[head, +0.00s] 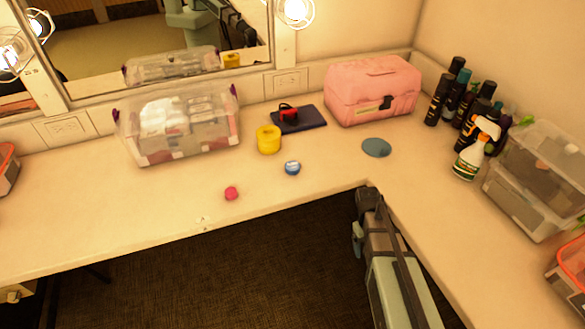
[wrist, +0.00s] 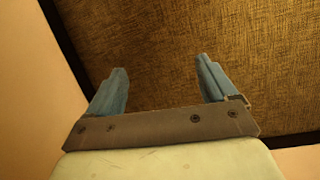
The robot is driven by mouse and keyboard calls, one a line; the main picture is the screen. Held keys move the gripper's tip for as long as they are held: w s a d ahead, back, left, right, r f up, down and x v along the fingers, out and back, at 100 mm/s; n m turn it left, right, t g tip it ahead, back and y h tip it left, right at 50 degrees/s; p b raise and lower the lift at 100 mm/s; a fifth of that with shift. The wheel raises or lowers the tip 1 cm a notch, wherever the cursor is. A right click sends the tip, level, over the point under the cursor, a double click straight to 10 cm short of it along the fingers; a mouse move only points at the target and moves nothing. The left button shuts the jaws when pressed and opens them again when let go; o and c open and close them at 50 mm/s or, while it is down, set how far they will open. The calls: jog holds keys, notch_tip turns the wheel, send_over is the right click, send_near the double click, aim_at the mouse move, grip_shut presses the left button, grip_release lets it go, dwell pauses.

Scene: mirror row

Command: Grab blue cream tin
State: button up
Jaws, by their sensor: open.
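The blue cream tin (head: 292,168) is a small round blue tin with a pale patch. It sits on the counter in the head view, near the front edge and left of the inner corner. My gripper (wrist: 161,63) is open in the wrist view, with two blue fingers apart and nothing between them. Behind the fingers are the dark brown carpet and a pale counter edge. In the head view my arm comes up from the bottom, and its end is at the inner corner of the counter, right of and below the tin, apart from it. The tin is not in the wrist view.
A pink-red round item (head: 231,193) lies left of the tin, and a yellow roll (head: 268,139) stands behind it. A dark flat case (head: 299,119), pink box (head: 372,90), teal disc (head: 376,147), clear bin (head: 180,125) and spray bottle (head: 472,155) are around. Left front counter is clear.

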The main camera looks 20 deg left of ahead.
aim_at(291, 165)
jog(key=w+a+r+n+t, duration=0.1)
jog(key=w+a+r, duration=0.1)
jog(key=a+r, duration=0.4)
jog(key=w+a+r+n+t, duration=0.1)
jog(key=w+a+r, duration=0.1)
jog(key=a+r, duration=0.4)
jog(key=w+a+r+n+t, duration=0.1)
jog(key=w+a+r, duration=0.2)
jog(key=a+r, duration=0.3)
notch_tip(291, 165, up, 5)
jog(key=shift+w+a+r+n, duration=0.1)
jog(key=shift+a+n, duration=0.05)
jog(key=shift+n, duration=0.25)
jog(key=w+a+r+n+g+y, duration=0.1)
jog(key=a+r+n+y, duration=0.2)
jog(key=a, duration=0.4)
jog(key=a+r+n, duration=0.2)
jog(key=a+r, duration=0.4)
jog(key=a, duration=0.1)
jog(key=f, duration=1.4)
jog(key=shift+a+f, duration=0.1)
jog(key=shift+a, duration=0.1)
jog(key=shift+w, duration=0.1)
jog(key=c, duration=1.1)
